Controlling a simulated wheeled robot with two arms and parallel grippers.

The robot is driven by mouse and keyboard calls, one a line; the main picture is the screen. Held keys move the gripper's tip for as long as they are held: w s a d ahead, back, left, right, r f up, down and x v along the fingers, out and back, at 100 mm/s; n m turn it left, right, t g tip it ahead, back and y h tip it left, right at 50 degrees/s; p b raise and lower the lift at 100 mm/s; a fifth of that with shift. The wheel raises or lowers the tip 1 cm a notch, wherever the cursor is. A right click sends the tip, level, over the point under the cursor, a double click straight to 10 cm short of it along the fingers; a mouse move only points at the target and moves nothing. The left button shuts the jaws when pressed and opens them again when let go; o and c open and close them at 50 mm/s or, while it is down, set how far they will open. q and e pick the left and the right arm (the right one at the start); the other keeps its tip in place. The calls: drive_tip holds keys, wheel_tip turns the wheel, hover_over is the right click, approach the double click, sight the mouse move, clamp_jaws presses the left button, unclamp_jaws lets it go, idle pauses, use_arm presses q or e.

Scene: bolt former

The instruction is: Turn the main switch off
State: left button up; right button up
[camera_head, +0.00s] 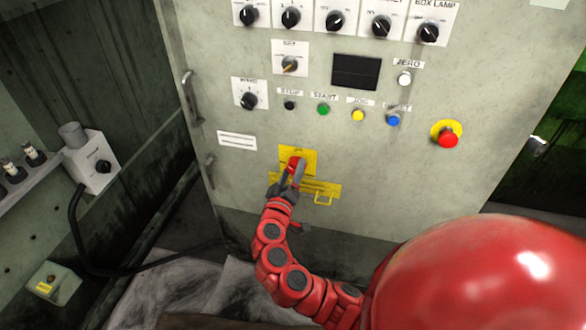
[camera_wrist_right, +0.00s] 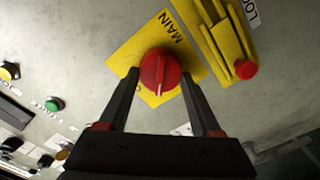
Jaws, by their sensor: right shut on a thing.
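The main switch is a red rotary knob (camera_head: 293,163) on a yellow plate (camera_head: 310,156) low on the grey cabinet. In the right wrist view the knob (camera_wrist_right: 160,70) faces me, with a pale line on its grip bar pointing toward the gripper, and "MAIN" printed on the plate (camera_wrist_right: 125,52). My right gripper (camera_head: 291,172) is at the knob, its two dark fingers on either side of it. In the right wrist view the fingers (camera_wrist_right: 160,82) are shut on the knob. The position lettering on the plate is mostly hidden. My left gripper is not in view.
A yellow hasp bar (camera_head: 322,189) sits just under the switch. Above are a row of coloured buttons (camera_head: 323,109), black selector knobs (camera_head: 336,20) and a dark display (camera_head: 356,71). A red emergency stop (camera_head: 448,138) is at the right. A door handle (camera_head: 190,95) sticks out at the left.

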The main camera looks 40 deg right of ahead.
drive_tip(key=n+p, duration=0.2)
drive_tip(key=n, duration=0.2)
drive_tip(key=shift+n, duration=0.3)
drive_tip(key=shift+f+n+p, duration=0.2)
drive_tip(key=shift+n+p, duration=0.6)
drive_tip(key=shift+n, duration=1.2)
drive_tip(key=o, duration=1.4)
drive_tip(key=shift+c, duration=0.2)
drive_tip(key=shift+a, duration=0.1)
drive_tip(key=v, duration=1.7)
drive_tip(key=shift+a, duration=0.15)
